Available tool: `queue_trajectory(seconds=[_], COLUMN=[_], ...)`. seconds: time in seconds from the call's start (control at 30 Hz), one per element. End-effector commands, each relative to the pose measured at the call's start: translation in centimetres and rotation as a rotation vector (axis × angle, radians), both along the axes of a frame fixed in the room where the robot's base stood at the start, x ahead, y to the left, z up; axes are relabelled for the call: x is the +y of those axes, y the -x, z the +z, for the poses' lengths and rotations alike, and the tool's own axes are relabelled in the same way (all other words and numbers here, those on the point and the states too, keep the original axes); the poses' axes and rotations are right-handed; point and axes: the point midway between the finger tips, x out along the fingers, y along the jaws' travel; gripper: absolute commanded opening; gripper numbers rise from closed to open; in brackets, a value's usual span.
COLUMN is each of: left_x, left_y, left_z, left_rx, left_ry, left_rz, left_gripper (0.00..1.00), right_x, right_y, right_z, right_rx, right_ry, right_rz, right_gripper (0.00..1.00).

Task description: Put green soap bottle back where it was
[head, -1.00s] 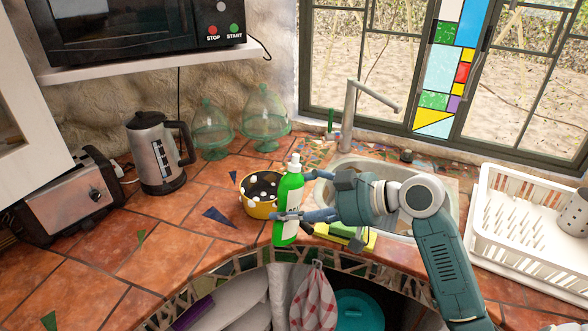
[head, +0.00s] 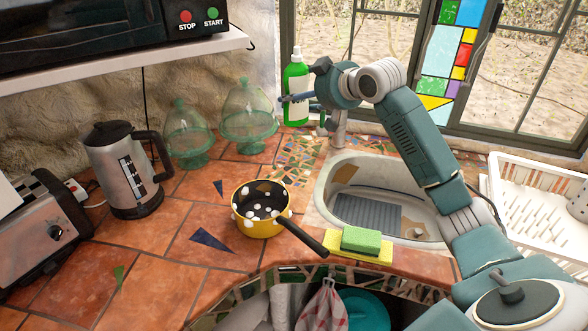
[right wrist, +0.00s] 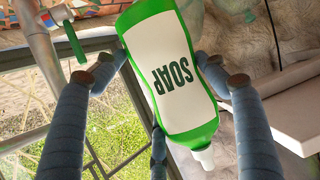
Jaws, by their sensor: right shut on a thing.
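The green soap bottle (head: 296,108) is upright at the back corner of the counter, left of the faucet and beside the window frame. My right gripper (head: 298,97) is shut around its middle. In the right wrist view the bottle (right wrist: 172,75) appears upside down, its white SOAP label facing the camera, with the blue fingers (right wrist: 160,85) on both sides of it. My left gripper is not in view.
Two green glass cake domes (head: 249,112) stand left of the bottle. The faucet (head: 339,125) and sink (head: 335,190) are to its right. A yellow spotted pot (head: 252,226) and a green sponge (head: 362,240) sit in front. Mosaic tiles (head: 297,158) before the bottle are clear.

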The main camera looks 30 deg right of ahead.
Motion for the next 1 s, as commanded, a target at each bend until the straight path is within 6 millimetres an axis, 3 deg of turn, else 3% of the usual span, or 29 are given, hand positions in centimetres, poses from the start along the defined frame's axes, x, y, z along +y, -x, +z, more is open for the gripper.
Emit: queue_trajectory(seconds=[0.5,1.0], left_x=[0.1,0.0], left_y=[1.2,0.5], left_z=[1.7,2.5], left_rx=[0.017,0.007], left_ry=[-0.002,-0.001], left_rz=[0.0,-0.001], left_gripper=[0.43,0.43], right_x=[0.0,0.0], right_y=[0.1,0.1], right_z=[-11.7,-17.6], right_rx=[0.002,0.0], right_ry=[-0.004,-0.003], right_rz=[-0.001,-0.001], right_gripper=[0.41,0.41])
